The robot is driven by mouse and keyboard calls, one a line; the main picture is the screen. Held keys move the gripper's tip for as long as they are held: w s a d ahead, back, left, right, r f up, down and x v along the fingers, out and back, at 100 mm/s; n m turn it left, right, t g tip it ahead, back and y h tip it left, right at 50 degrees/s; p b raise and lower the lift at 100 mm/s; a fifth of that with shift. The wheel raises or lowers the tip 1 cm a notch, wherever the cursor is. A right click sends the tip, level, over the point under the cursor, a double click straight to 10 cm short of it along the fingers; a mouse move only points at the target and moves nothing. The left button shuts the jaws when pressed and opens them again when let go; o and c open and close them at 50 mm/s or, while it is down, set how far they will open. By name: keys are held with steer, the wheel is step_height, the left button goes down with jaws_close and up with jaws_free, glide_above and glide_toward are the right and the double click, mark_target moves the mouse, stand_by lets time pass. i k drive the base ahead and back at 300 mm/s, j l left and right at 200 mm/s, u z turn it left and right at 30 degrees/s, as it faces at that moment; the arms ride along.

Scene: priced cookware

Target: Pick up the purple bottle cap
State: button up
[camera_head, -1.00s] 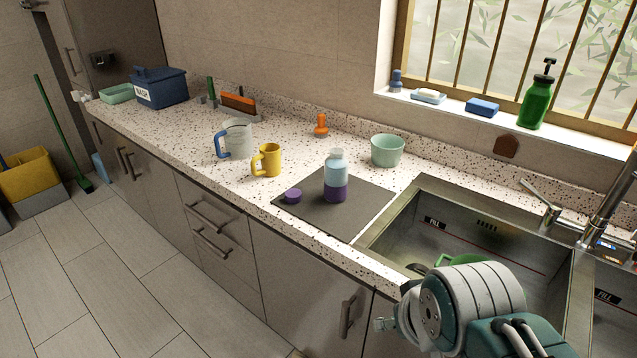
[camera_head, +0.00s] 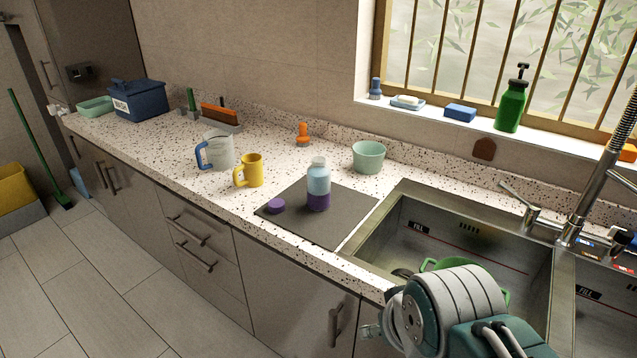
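The purple bottle cap (camera_head: 276,205) lies on the dark grey mat (camera_head: 325,230) on the counter, just left of the bottle and apart from it. The bottle (camera_head: 318,184) stands upright on the mat, light blue above and purple below, with a pale top. My arm, grey and teal, shows at the lower right in front of the sink, to the right of and nearer than the cap. I cannot make out gripper fingers in this view. Nothing covers the cap.
The sink (camera_head: 400,190) is to the right, holding something green. The counter's front edge (camera_head: 235,222) runs close to the cap.

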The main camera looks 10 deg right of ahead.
mark_target(277, 206)
steer(key=k+j, duration=0.1)
steer(key=j, duration=0.2)
steer(key=j+z, duration=0.1)
steer(key=j, duration=0.15)
steer(key=j+z, duration=0.5)
steer(key=j, duration=0.65)
steer(key=i+j+z, duration=0.25)
steer(key=i+j, duration=0.3)
steer(key=i+j+z, duration=0.25)
steer(key=i+j, duration=0.2)
steer(key=j, duration=0.15)
